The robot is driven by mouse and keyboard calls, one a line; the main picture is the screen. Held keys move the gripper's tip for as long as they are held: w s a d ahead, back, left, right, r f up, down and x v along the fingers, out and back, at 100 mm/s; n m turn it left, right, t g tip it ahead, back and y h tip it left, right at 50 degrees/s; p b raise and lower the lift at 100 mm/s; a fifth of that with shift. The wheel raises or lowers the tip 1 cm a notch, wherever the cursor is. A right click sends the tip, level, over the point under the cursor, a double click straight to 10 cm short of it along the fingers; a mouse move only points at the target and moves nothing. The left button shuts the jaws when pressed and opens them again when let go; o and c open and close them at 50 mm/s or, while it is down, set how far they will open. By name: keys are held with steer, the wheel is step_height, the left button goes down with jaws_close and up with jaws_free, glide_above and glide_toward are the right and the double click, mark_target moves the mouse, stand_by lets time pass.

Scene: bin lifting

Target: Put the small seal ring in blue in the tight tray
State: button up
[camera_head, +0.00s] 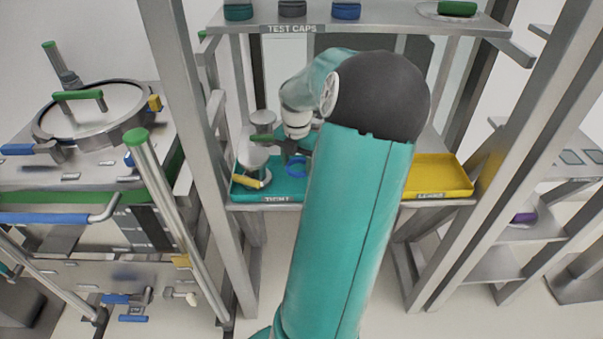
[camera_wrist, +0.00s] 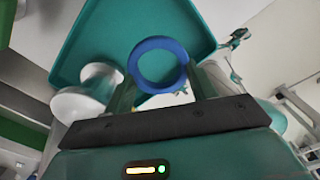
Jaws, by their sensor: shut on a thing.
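The small blue seal ring (camera_head: 296,173) is between the fingers of my gripper (camera_head: 296,157), over the teal tight tray (camera_head: 280,196) in the head view. In the wrist view, the ring (camera_wrist: 158,42) projects beyond the fingertips of my gripper (camera_wrist: 163,80), which is shut on it. The teal tray (camera_wrist: 85,50) shows behind the ring, and through its hole. I cannot tell the exact gap between ring and tray floor. My arm hides the tray's right part in the head view.
A pale, rounded metal part (camera_head: 250,155) and a yellow-handled piece (camera_head: 250,180) are at the tray's left. A yellow tray (camera_head: 440,180) is at the right on the same shelf. The test caps shelf (camera_head: 385,22) is above. Steel posts flank the rack.

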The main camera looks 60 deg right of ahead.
mark_target(302, 182)
steer(key=d+f, duration=0.2)
steer(key=f, duration=0.1)
steer(key=shift+d+f, duration=0.15)
steer(key=shift+d, duration=0.2)
steer(key=shift+s+d+f, duration=0.1)
steer(key=shift+f, duration=1.5)
steer(key=shift+f, duration=0.15)
steer(key=o, duration=1)
steer(key=shift+o, duration=0.2)
step_height(302, 182, up, 12)
